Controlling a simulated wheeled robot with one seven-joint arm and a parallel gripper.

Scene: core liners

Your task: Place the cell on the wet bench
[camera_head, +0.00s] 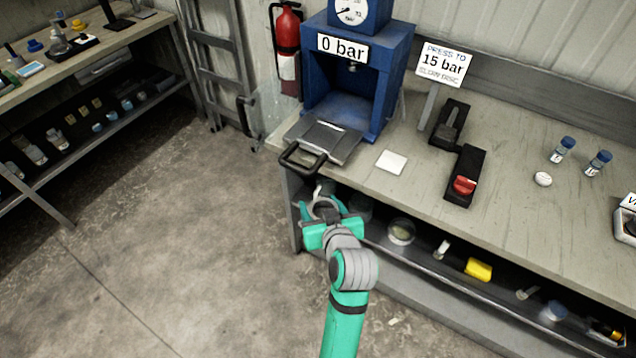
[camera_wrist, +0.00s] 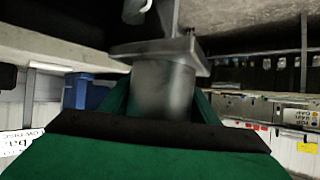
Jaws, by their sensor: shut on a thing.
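My gripper (camera_head: 331,218) is at the front left corner of the press bench (camera_head: 405,210), low beside its edge. It is shut on the cell, a grey metal cylinder with a square flange and a narrower stem, seen close in the wrist view (camera_wrist: 165,88). In the head view my gripper and wrist hide most of the cell. Another bench (camera_head: 140,29) stands at the upper left, with a flask and small coloured items on it. I cannot read a label naming either bench as the wet bench.
A blue press (camera_head: 384,60) reading 0 bar stands on the near bench, its hinged front guard (camera_head: 323,142) lowered. A red-handled switch box (camera_head: 464,178) and blue-capped vials (camera_head: 562,149) are to its right. A ladder (camera_head: 215,65) leans at the wall. Open floor (camera_head: 170,230) lies left.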

